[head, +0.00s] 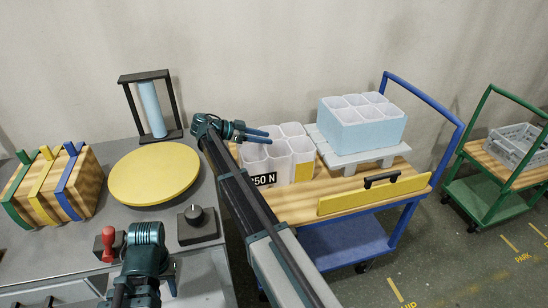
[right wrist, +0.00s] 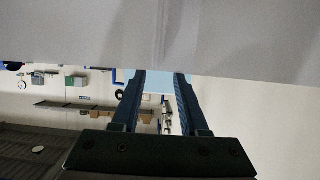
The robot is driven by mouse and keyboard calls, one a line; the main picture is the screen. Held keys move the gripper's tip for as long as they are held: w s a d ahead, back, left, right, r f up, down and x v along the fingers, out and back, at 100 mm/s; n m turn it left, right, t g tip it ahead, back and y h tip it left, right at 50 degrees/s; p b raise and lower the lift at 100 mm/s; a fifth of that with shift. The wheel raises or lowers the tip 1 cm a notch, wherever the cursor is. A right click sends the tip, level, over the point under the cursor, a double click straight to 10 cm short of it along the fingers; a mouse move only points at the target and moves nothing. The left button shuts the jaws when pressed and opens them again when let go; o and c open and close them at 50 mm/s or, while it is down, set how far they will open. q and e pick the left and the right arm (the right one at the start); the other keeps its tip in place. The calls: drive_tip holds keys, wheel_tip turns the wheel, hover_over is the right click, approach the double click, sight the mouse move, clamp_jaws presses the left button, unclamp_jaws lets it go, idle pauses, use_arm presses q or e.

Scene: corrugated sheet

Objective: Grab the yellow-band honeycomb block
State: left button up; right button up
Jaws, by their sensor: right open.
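The white honeycomb block (head: 279,158) stands on the blue cart's wooden top, with open cells facing up. A yellow band (head: 304,171) shows on its front right and a black "250 N" label on its front left. My right gripper (head: 268,133) is open and empty at the block's back left, its fingers pointing right, near the cell rims. In the right wrist view its two fingers (right wrist: 160,75) stand apart beneath a large pale surface, probably the block's wall; contact cannot be told. My left gripper (head: 118,297) is low at the left; its fingers are hidden.
A light-blue honeycomb block (head: 362,130) sits on a white pallet (head: 350,158) just right. A yellow panel with a black handle (head: 374,196) edges the cart. A yellow disc (head: 153,175), banded wooden block (head: 48,187) and roll stand (head: 151,108) occupy the grey bench.

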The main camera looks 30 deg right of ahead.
sight(274, 155)
drive_tip(key=x, duration=0.1)
drive_tip(key=b+x, duration=0.1)
drive_tip(key=x, duration=0.2)
drive_tip(key=shift+s+a+f+b, duration=0.25)
drive_tip(key=shift+f+b, duration=0.05)
drive_tip(key=shift+b, duration=0.05)
drive_tip(key=shift+d, duration=0.25)
clamp_jaws()
idle(0.8)
